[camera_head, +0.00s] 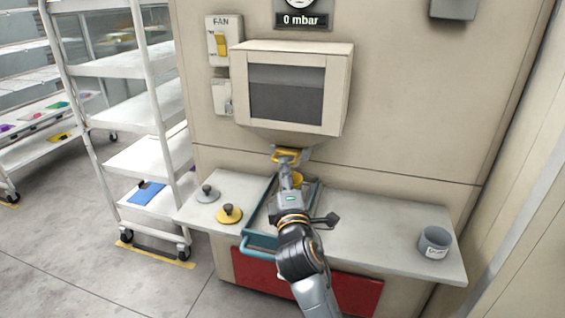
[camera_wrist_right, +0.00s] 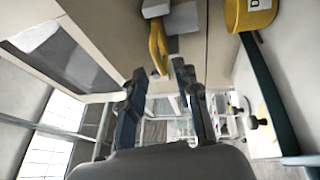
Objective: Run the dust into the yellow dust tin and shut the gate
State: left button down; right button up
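A yellow gate handle (camera_head: 287,156) sits under the wall hopper (camera_head: 292,90); it also shows in the right wrist view (camera_wrist_right: 157,45). The yellow dust tin (camera_head: 297,178) stands below it in the teal-handled tray (camera_head: 259,243), mostly hidden by my arm. The tin shows with part of its label in the right wrist view (camera_wrist_right: 258,14). My right gripper (camera_head: 289,180) is near the outlet. In the right wrist view its fingers (camera_wrist_right: 159,75) are apart and empty, with the gate handle just beyond their tips. My left gripper is not in view.
A grey lid (camera_head: 207,194) and a yellow lid (camera_head: 229,215) lie on the ledge left of the tray. A grey tin (camera_head: 435,243) stands at the ledge's right end. A fan switch (camera_head: 221,43) is on the wall. A white shelf cart (camera_head: 128,156) stands at left.

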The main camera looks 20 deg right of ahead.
aim_at(290, 149)
jog(key=x, duration=0.5)
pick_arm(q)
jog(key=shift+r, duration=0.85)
pick_arm(e)
grip_shut()
